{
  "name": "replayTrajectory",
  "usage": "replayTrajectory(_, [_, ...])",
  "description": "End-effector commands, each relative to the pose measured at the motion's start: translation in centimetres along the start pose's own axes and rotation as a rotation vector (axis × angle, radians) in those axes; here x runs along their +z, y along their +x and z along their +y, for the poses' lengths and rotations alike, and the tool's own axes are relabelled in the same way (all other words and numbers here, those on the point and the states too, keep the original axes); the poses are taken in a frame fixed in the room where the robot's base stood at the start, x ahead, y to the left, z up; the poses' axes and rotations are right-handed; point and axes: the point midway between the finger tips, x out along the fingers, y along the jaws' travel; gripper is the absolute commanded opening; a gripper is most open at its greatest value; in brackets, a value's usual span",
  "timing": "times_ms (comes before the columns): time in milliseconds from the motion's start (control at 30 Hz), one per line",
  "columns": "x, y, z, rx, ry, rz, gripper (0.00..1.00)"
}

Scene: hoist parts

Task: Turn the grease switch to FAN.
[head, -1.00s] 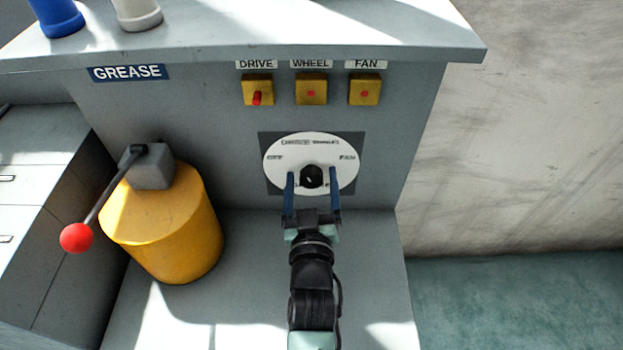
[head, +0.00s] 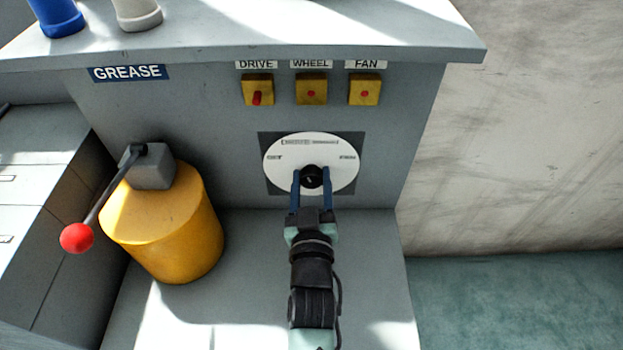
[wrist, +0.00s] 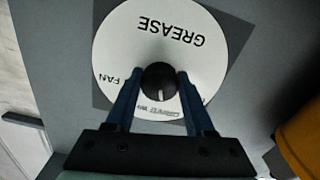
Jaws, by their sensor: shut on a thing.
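The grease switch is a black knob (head: 311,177) at the middle of a round white dial (head: 285,150) on the grey panel. In the head view the dial has a word at its left, FAN at its right and blurred lettering along the top. My gripper (head: 311,174) has its two blue fingers shut on the knob, one on each side. In the wrist view the knob (wrist: 160,80) sits between the fingertips (wrist: 158,82). Its white mark points toward the small lettering on the dial (wrist: 120,45), away from GREASE; FAN lies to the side.
Above the dial are yellow switch boxes marked DRIVE (head: 257,90), WHEEL (head: 311,90) and FAN (head: 365,90). A yellow drum (head: 170,225) with a red-balled lever (head: 77,238) stands at the left. The grey shelf below is clear on the right of the drum.

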Motion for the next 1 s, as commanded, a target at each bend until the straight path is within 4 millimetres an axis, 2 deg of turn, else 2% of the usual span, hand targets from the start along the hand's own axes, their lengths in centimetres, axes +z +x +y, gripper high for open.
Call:
replayTrajectory(367, [-0.14,-0.02,-0.01,0.0,0.189,-0.001,0.0])
replayTrajectory(1000, [-0.06,-0.02,-0.1,0.0,0.792,-0.001,0.0])
